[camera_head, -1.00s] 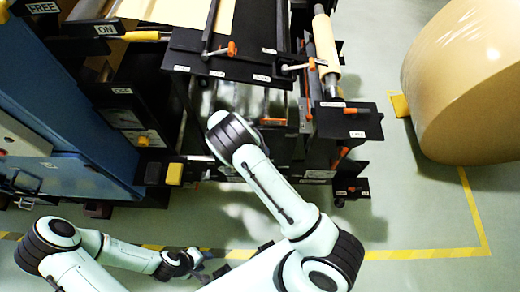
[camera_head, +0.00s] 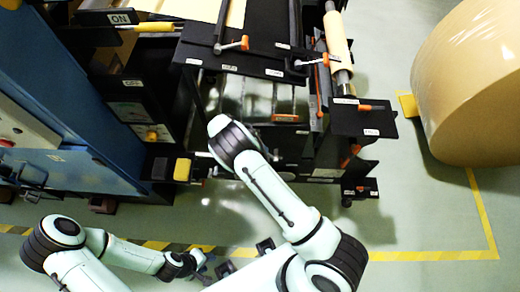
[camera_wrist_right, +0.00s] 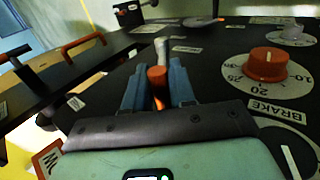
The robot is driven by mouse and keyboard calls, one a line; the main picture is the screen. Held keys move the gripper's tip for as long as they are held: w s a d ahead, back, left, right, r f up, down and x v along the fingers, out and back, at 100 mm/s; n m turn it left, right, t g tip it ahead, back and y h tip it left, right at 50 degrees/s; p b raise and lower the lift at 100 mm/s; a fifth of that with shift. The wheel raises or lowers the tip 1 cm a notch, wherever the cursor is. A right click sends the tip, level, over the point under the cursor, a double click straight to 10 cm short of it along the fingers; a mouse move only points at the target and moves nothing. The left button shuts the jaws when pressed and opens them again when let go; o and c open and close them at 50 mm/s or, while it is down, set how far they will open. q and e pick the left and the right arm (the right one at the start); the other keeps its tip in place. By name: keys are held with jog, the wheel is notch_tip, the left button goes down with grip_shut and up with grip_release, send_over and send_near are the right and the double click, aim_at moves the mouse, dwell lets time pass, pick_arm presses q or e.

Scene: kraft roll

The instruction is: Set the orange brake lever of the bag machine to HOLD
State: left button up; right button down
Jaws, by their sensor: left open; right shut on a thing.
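In the right wrist view, a lever with an orange grip (camera_wrist_right: 157,77) and a pale metal shaft rises from a dark panel. My right gripper (camera_wrist_right: 158,86) is shut on this grip, with a blue finger on each side. The lower end of the grip is hidden by the gripper. A BRAKE label (camera_wrist_right: 279,111) lies on the panel to the right. I cannot read a HOLD mark. In the head view, the right gripper is hidden behind its own arm. My left gripper (camera_head: 245,258) is open and empty, low over the floor, away from the machine.
An orange knob (camera_wrist_right: 266,65) on a numbered dial stands right of the lever. Other orange-gripped handles (camera_head: 237,44) stick out of the machine. A large brown roll (camera_head: 480,90) stands at right. Clear floor (camera_head: 420,215) lies between it and the machine.

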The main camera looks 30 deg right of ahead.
jog(key=shift+s+a+f, duration=0.1)
jog(key=shift+a+f, duration=0.2)
jog(key=shift+f, duration=0.1)
jog(key=c, duration=0.9)
grip_release()
jog(key=shift+r, duration=0.1)
jog(key=shift+w+r, duration=0.1)
jog(key=shift+w, duration=0.1)
jog(key=shift+w+a+r, duration=0.1)
jog(key=shift+r, duration=0.15)
jog(key=v, duration=1.2)
jog(key=shift+a+r, duration=0.15)
jog(key=shift+r, duration=0.05)
